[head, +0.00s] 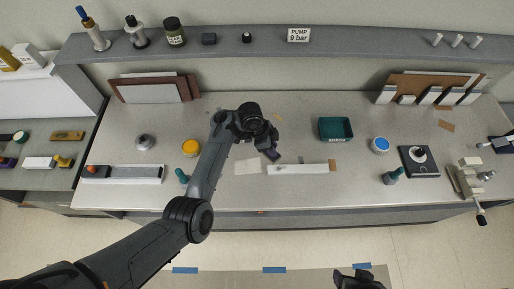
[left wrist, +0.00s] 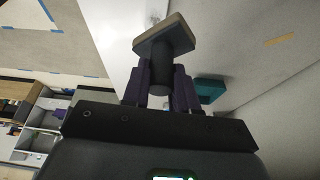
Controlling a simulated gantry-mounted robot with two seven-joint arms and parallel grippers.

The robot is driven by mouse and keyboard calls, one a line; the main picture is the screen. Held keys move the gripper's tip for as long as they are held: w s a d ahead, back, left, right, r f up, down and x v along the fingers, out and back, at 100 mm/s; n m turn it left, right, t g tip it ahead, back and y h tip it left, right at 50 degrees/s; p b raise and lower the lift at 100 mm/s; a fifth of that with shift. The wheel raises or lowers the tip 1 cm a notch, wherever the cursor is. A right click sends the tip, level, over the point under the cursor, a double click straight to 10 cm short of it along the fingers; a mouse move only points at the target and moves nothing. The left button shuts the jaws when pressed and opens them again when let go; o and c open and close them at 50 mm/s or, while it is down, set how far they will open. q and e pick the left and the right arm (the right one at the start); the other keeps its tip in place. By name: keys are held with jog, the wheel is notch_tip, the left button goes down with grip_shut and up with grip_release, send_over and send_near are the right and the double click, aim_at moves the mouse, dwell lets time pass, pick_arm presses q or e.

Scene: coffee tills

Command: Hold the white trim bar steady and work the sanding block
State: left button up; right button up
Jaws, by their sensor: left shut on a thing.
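The white trim bar (head: 300,169) lies on the grey bench, with a small brown piece at its right end. My left gripper (head: 271,154) is over the bar's left end. In the left wrist view its purple fingers (left wrist: 160,90) are shut on the dark handle of the sanding block (left wrist: 165,36), which has a tan base. A white strip (left wrist: 118,45), apparently the bar, passes behind the block; I cannot tell whether they touch. In the head view the block is mostly hidden. My right gripper (head: 358,278) is at the bottom edge, away from the bar; its jaws are unclear.
A pale sheet (head: 247,167) lies left of the bar. A teal tray (head: 335,129) stands behind it. A yellow tub (head: 190,147), a blue-lidded tub (head: 380,145), a black scale (head: 419,161) and a clamp (head: 467,180) stand farther out. A shelf (head: 270,48) runs above the back.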

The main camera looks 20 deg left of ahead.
aim_at(278, 157)
pick_arm(q)
jog(key=d+m, duration=0.1)
jog(key=d, duration=0.1)
jog(key=d+r+m+g, duration=0.1)
jog(key=m, duration=0.1)
jog(key=shift+w+d+r, duration=0.1)
jog(key=shift+d, duration=0.3)
jog(key=shift+m, duration=0.3)
jog(key=f, duration=0.1)
jog(key=a+f, duration=0.1)
jog(key=f, duration=0.3)
jog(key=shift+s+a, duration=0.15)
jog(key=shift+s, duration=0.25)
jog(key=shift+a+r, duration=0.15)
jog(key=shift+r, duration=0.15)
jog(key=shift+s+r, duration=0.1)
jog(key=shift+r, duration=0.65)
jog(key=shift+a, duration=0.1)
